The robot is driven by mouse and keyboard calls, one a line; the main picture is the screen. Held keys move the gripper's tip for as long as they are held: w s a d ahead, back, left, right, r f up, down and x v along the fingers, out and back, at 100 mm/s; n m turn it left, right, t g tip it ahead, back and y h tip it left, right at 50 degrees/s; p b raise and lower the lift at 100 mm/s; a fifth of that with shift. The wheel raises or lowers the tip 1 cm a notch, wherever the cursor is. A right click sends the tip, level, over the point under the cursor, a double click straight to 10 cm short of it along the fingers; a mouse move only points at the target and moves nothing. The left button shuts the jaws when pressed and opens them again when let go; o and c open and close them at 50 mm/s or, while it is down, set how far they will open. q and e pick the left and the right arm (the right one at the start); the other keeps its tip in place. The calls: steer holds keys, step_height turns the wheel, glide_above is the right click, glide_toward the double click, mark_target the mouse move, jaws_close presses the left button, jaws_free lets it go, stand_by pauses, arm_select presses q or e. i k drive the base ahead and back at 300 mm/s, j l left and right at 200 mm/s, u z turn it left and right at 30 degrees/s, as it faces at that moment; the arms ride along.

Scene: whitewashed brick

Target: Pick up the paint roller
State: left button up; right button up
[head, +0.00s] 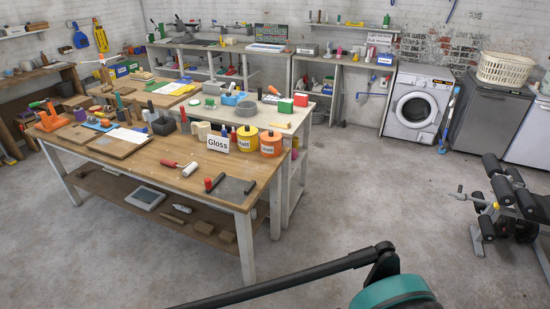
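A paint roller (188,169) with a red handle and a pale roller head lies flat near the front edge of the wooden workbench (150,178). Its handle points up and left, and nothing touches it. A flat grey plate (229,188) with dark and red parts lies to its right, close to the bench corner. Neither of my grippers shows in the head view, so their state is hidden.
Paint cans (271,144) and a Gloss sign (218,144) stand behind the roller. Boards and tools crowd the bench's left side. A teal and black object (395,292) with a long bar fills the lower foreground. Concrete floor (345,195) is open right of the bench.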

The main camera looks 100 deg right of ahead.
mark_target(188, 171)
steer(key=z, duration=2.4)
steer(key=i+z, duration=0.2)
steer(key=i+j+z, duration=0.1)
steer(key=i+j, duration=0.5)
steer(key=i, duration=0.15)
steer(key=i+j+z, duration=0.1)
steer(key=i+j, duration=0.6)
steer(key=i+j+z, duration=0.1)
steer(key=i+j, duration=0.6)
steer(key=i+j+z, duration=0.15)
steer(key=i+j, duration=0.5)
steer(key=j, duration=0.2)
